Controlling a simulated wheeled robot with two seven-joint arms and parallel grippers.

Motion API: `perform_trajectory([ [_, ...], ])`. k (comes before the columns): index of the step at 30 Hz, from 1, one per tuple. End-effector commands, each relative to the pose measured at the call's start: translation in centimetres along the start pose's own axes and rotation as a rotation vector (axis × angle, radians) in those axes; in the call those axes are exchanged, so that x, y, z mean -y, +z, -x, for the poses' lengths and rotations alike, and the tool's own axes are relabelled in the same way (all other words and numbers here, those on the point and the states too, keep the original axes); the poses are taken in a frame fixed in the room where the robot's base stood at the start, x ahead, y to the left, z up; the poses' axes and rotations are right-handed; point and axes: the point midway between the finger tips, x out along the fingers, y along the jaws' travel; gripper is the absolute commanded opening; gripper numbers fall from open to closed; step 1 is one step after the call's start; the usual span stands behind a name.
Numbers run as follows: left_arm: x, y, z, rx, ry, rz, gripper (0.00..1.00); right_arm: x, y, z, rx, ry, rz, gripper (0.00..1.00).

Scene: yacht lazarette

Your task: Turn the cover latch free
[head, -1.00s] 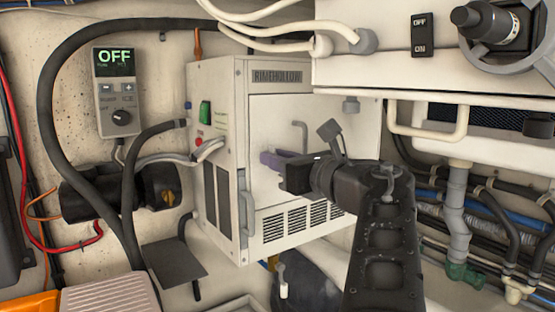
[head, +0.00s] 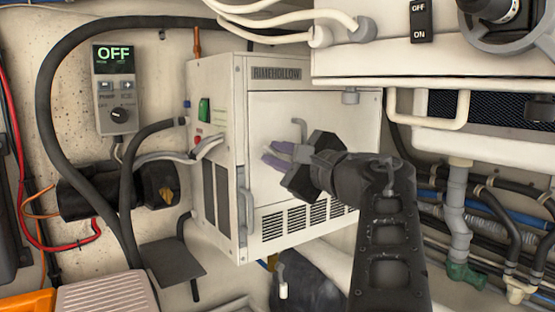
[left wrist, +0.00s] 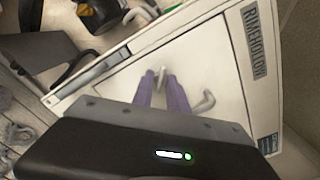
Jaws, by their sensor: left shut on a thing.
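The cover (head: 345,120) is the pale front panel of the white RIMEHOLLOW box, flush in its frame. My left gripper (head: 268,155) has purple fingers and is shut on the small grey cover latch at the panel's middle. In the left wrist view the latch (left wrist: 160,76) shows between the fingertips (left wrist: 161,78); most of it is hidden by them. The gripper is rolled, with its two fingers slanted one above the other in the head view. A bent grey handle (head: 300,127) stands on the cover beside the fingers. My right gripper is not in view.
A control panel reading OFF (head: 114,88) hangs on the wall at left, with black hoses around it. A white housing with a pale handle (head: 460,115) is close at upper right. Pipes (head: 459,215) run at lower right. A grey vertical handle (head: 245,205) stands on the box edge.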

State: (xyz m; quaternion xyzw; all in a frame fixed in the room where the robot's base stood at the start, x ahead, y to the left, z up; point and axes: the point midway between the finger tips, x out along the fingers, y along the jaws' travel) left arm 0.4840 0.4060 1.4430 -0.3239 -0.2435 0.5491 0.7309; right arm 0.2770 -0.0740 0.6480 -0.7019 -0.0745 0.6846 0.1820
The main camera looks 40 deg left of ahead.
Motion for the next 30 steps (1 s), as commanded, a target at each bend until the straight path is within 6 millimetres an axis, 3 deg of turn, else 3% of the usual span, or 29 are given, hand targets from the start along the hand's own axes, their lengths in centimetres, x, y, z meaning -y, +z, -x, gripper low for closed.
perform_trajectory([
  [18,0.0,-0.1,0.0,0.001,0.000,0.562,0.00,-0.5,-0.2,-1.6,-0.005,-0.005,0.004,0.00],
  [30,0.1,0.0,0.0,0.001,0.000,0.739,0.00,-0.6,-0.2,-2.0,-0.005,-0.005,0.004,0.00],
])
